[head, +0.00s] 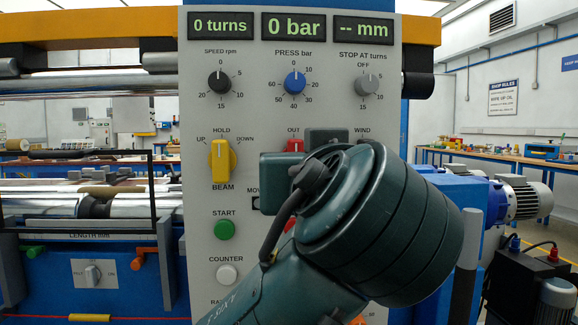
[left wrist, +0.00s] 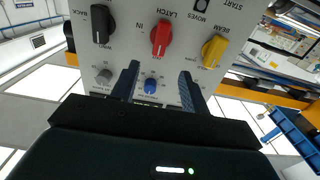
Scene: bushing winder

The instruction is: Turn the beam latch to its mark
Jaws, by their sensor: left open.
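The red latch knob (left wrist: 161,37) sits on the grey panel with LATCH and IN printed beside it. In the head view only its top (head: 295,145) shows under the OUT label; my arm hides the rest. Its pointer appears toward the OUT side. My left gripper (left wrist: 157,86) is open and empty. Its two fingers point at the panel, short of the red knob, with no visible contact. In the head view my wrist hides the fingertips. My right gripper is not in view.
The yellow beam knob (head: 221,161) and the black wind knob (left wrist: 101,24) flank the latch. Blue press (head: 294,83), black speed (head: 219,82) and grey stop (head: 367,84) knobs are above. The green start button (head: 225,229) and white counter button (head: 228,274) are below.

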